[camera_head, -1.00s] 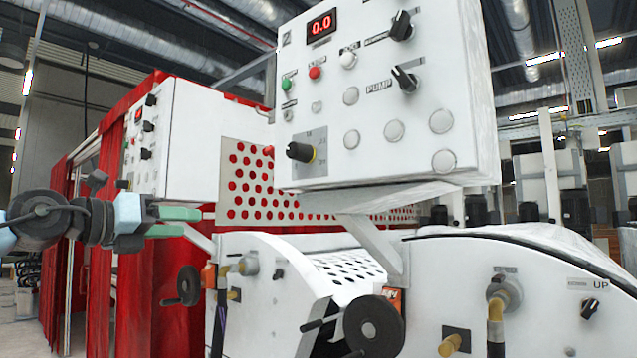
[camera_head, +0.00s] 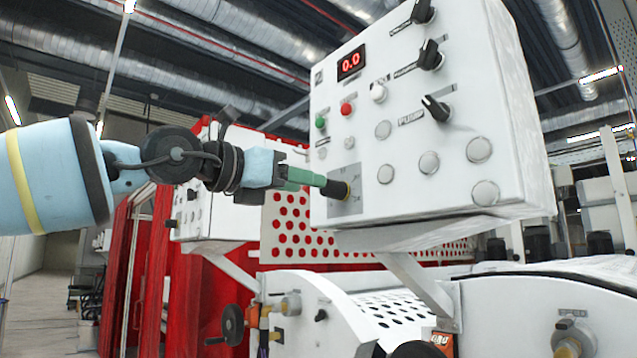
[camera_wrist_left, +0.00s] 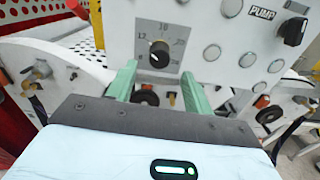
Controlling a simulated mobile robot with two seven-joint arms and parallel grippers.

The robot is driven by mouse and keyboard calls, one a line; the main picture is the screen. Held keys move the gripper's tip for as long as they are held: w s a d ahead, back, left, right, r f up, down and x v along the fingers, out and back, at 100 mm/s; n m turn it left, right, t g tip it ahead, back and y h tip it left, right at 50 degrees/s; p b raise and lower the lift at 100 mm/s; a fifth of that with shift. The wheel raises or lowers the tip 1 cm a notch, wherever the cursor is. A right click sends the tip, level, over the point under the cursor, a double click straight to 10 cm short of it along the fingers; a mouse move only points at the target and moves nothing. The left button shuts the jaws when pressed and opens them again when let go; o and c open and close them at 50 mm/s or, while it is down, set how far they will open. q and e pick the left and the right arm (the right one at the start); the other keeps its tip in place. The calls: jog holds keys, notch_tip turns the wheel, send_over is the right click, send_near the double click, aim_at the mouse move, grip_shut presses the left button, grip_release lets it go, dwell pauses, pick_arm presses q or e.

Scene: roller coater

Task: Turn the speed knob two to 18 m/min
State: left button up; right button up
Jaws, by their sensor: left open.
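The black speed knob (camera_head: 338,190) sits on a grey dial plate low on the left side of the near white control panel. In the left wrist view the knob (camera_wrist_left: 160,53) stands in the middle of the dial plate, with numbers around it. Which number it points to is too small to tell. My left gripper (camera_head: 320,180) has its green fingers close to the knob. In the wrist view the left gripper (camera_wrist_left: 158,77) is open, its fingers on either side of and below the knob in the picture. Whether they touch it cannot be told. My right gripper is not in view.
The near panel (camera_head: 450,190) carries a red display (camera_head: 351,62) reading 0.0, coloured buttons and a black pump switch (camera_head: 436,108). A second white panel (camera_head: 208,212) stands behind my left arm. White machine covers (camera_head: 310,300) lie below.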

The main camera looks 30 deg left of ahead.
aim_at(334, 189)
pick_arm(q)
jog(key=shift+p+x, duration=0.45)
jog(key=shift+x, duration=1.95)
jog(key=c, duration=1)
